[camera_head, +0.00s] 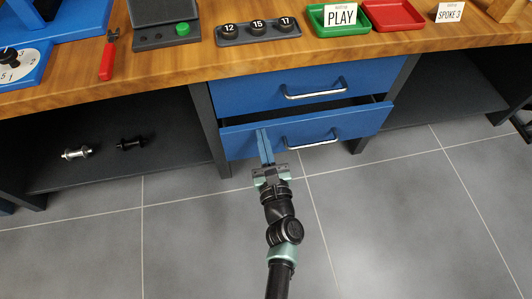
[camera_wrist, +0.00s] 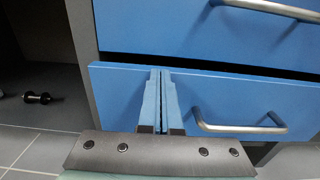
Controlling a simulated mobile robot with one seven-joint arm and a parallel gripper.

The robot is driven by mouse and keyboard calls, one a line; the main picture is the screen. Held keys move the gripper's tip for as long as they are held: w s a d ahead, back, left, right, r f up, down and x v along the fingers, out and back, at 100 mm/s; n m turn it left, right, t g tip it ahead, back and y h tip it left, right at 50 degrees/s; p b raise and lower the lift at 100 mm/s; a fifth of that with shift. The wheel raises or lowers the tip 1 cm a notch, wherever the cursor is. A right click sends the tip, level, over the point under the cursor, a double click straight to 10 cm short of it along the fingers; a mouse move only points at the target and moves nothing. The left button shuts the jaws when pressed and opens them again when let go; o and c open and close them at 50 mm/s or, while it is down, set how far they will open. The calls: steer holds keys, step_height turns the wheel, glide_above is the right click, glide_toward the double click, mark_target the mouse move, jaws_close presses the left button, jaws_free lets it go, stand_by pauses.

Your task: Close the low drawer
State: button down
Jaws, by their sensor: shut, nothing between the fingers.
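The low drawer (camera_head: 352,123) is blue with a silver bar handle (camera_head: 309,141) and stands partly open, its front out past the drawer above. In the wrist view the low drawer (camera_wrist: 220,92) shows a dark gap along its top edge, and its handle (camera_wrist: 240,125) is to the right of my fingers. My gripper (camera_head: 265,137) is shut and empty, with its blue fingers in front of the left part of the drawer front. The fingertips (camera_wrist: 160,72) reach the top edge of the front in the wrist view; I cannot tell if they touch.
The upper blue drawer (camera_head: 300,88) is shut. Dark shelves flank the drawers, with two hubs on the left shelf, one silver (camera_head: 77,153) and one black (camera_head: 130,143). The wooden worktop (camera_head: 190,62) overhangs above. The grey tiled floor in front is clear.

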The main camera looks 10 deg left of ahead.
steer(key=shift+w+a, duration=0.1)
steer(key=shift+w, duration=0.15)
steer(key=shift+b+x, duration=0.55)
steer(key=shift+x, duration=0.65)
